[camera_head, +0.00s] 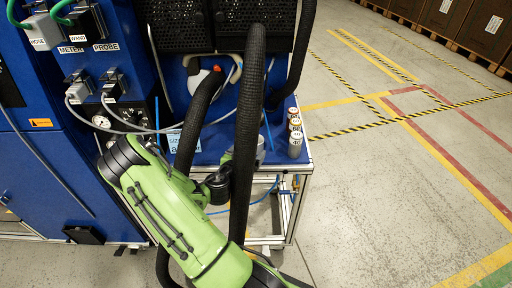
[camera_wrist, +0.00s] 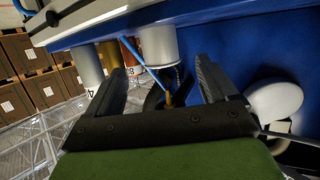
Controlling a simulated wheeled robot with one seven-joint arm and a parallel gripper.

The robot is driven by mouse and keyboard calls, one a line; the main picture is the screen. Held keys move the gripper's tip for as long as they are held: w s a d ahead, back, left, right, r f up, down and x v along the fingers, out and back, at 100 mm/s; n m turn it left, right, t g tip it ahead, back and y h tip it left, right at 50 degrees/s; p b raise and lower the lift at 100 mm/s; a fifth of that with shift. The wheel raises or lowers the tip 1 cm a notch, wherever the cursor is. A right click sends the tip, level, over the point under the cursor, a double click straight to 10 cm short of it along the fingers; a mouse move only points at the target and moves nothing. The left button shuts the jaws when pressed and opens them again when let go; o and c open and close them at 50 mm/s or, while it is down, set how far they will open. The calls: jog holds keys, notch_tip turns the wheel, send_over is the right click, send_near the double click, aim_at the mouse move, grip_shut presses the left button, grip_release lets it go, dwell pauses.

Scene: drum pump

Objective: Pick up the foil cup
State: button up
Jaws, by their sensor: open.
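A plain pale grey cylinder, which looks like the foil cup (camera_wrist: 158,42), shows in the wrist view beyond and between my fingertips, against the blue tabletop (camera_wrist: 225,38). In the head view a small grey piece of what seems to be the same cup (camera_head: 261,147) shows just right of the thick black hose. My gripper (camera_wrist: 160,70) is open, its two dark fingers spread, with nothing held. The cup's near end appears roughly level with the fingertips; I cannot tell the exact gap. In the head view my gripper is mostly hidden behind the black hose.
Labelled containers stand at the table's right edge: a grey one (camera_head: 295,145) in front, others behind; the grey one (camera_wrist: 87,66) is left of my gripper in the wrist view. A white round thing (camera_wrist: 275,102) lies to the right. A blue cabinet (camera_head: 50,170) stands left.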

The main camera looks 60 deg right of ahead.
aim_at(253, 146)
jog(key=p+x, duration=0.1)
jog(key=x, duration=0.7)
jog(key=shift+w+f, duration=0.1)
jog(key=shift+a, duration=0.1)
jog(key=c, duration=1.1)
jog(key=shift+c, duration=0.2)
